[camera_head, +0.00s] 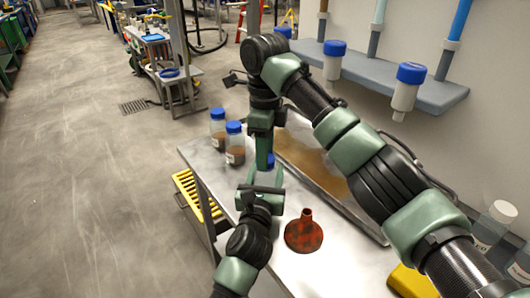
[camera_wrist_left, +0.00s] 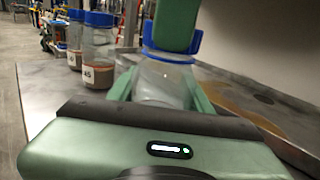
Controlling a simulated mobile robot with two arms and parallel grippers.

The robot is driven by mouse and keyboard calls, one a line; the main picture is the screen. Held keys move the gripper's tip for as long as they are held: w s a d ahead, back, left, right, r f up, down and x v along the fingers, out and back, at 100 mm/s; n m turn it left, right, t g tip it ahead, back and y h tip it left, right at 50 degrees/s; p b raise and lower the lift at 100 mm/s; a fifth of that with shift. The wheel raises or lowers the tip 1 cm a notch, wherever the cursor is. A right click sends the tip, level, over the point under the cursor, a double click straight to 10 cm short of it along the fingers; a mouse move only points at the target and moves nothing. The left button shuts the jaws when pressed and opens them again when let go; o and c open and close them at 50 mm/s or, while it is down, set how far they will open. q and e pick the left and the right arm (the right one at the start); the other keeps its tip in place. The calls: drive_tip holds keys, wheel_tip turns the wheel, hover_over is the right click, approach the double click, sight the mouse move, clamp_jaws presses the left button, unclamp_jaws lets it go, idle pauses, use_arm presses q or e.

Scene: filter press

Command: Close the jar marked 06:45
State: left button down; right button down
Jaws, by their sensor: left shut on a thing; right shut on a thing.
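In the left wrist view, a clear jar (camera_wrist_left: 160,82) stands upright between the fingers of my left gripper (camera_wrist_left: 165,95), which is shut on it. No mark shows on its visible side. A blue lid (camera_wrist_left: 170,56) is at its mouth; whether it is seated cannot be told. My right gripper (camera_wrist_left: 175,28) comes down from above, shut on the lid. In the head view, my right gripper (camera_head: 265,152) points down beside the blue lid (camera_head: 271,160), above my left gripper (camera_head: 262,183). The jar there is mostly hidden by the grippers.
Two blue-lidded jars with brown contents (camera_head: 217,130) (camera_head: 235,145) stand at the table's far left; the nearer one's label (camera_wrist_left: 88,73) ends in 45. A red funnel (camera_head: 304,236) is right of my left gripper. A brown-stained tray (camera_head: 318,170) lies behind.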

drive_tip(key=m, duration=0.4)
drive_tip(key=shift+m, duration=0.3)
drive_tip(key=c, duration=0.9)
unclamp_jaws()
drive_tip(key=shift+o, duration=0.2)
drive_tip(key=shift+r, duration=0.15)
drive_tip(key=shift+r, duration=2.15)
